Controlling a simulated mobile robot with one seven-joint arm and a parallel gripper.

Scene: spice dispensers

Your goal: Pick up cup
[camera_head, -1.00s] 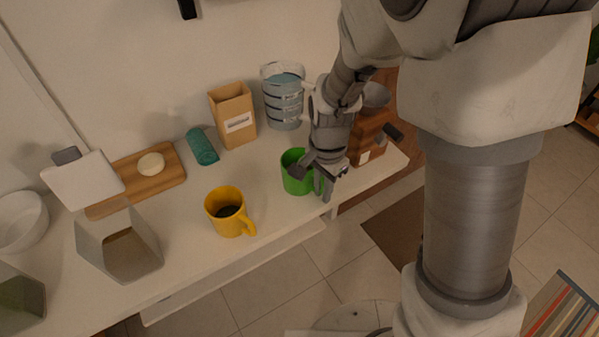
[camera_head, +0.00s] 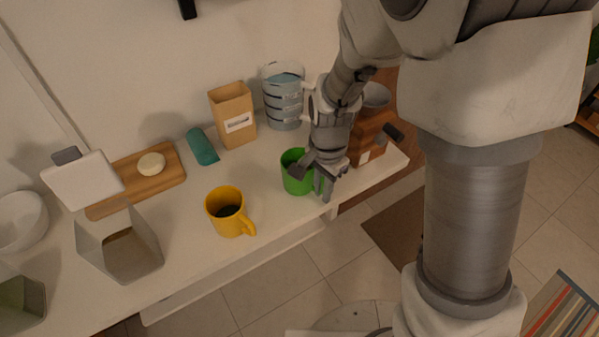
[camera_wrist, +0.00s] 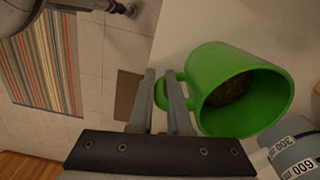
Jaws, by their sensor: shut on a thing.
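A green cup (camera_head: 294,180) stands upright near the front edge of the white counter. In the wrist view the green cup (camera_wrist: 246,92) shows its open mouth, with something dark brown at its bottom. My gripper (camera_head: 316,184) is at the right side of the green cup. In the wrist view my gripper (camera_wrist: 164,104) has its two fingers on either side of the cup's handle, shut on it. A yellow mug (camera_head: 226,212) with dark contents stands to the left of the green cup, apart from it.
Behind the green cup stand a measuring jug (camera_head: 283,98) and a brown carton (camera_head: 233,115). A wooden grinder (camera_head: 369,138) is close to the right of my gripper. A teal cylinder (camera_head: 202,147), a cutting board (camera_head: 136,178) and an angular container (camera_head: 118,246) are farther left.

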